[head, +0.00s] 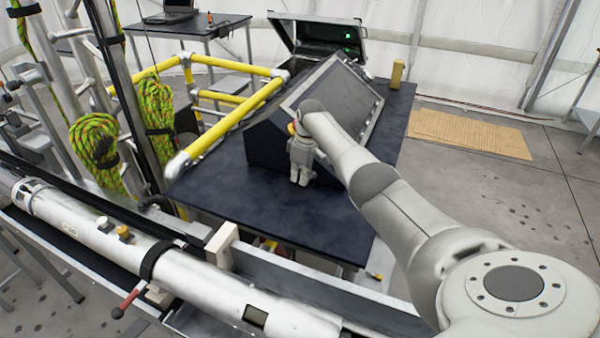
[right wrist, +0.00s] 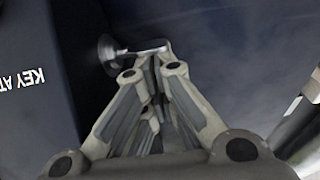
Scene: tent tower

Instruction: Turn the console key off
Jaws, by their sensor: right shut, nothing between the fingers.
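The dark console (head: 262,142) with a sloped top stands on a dark table. My right gripper (head: 301,180) is low at the console's near side, pointing down, and hides part of it. In the right wrist view the gripper (right wrist: 152,62) is shut and empty. A metal key-like piece (right wrist: 108,50), with a round disc and a thin bar, shows just beyond the fingertips, close to the console side (right wrist: 35,110) lettered "KEY AT". I cannot tell whether the fingertips touch it, nor its turn position. My left gripper is not in view.
The dark table (head: 240,200) has bare room left of the gripper. Yellow railings (head: 235,115) stand left of the console, with an open case (head: 318,38) behind and a small yellow object (head: 397,73) at right. A long white tube (head: 185,270) runs along the front.

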